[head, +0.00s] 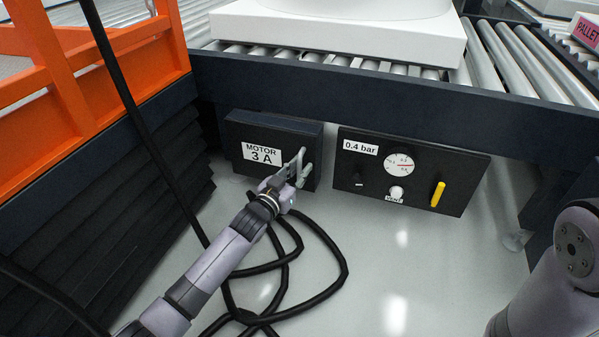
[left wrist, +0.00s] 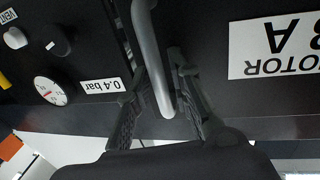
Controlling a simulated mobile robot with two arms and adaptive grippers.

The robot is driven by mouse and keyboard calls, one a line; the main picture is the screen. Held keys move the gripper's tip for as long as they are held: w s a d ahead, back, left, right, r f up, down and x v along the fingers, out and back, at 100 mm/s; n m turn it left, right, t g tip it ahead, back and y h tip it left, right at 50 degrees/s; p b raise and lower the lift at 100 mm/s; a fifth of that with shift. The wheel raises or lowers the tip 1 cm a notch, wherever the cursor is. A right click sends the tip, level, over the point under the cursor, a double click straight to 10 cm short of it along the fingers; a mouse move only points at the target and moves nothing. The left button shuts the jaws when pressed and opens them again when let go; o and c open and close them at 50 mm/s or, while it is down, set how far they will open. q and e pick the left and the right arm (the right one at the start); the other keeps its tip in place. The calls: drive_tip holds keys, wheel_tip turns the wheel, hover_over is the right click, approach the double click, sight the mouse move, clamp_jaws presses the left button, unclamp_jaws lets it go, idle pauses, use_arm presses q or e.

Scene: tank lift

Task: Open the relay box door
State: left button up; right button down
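The relay box (head: 231,142) is a dark box labelled "MOTOR 3 A", mounted under the conveyor frame. Its door looks closed. A grey bar handle (head: 303,158) stands on the right side of its front. My left gripper (head: 290,177) is at this handle. In the left wrist view the handle (left wrist: 147,38) runs between the two fingers of the left gripper (left wrist: 160,85).
A dark panel (head: 459,170) with a gauge, a white knob and a yellow lever (head: 437,194) is just right of the box. Black cable (head: 341,255) lies looped on the floor below. An orange frame (head: 85,75) stands left. The floor at centre right is clear.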

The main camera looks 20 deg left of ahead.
use_arm(q)
drive_tip(key=shift+c, duration=0.2)
clamp_jaws()
idle(0.5)
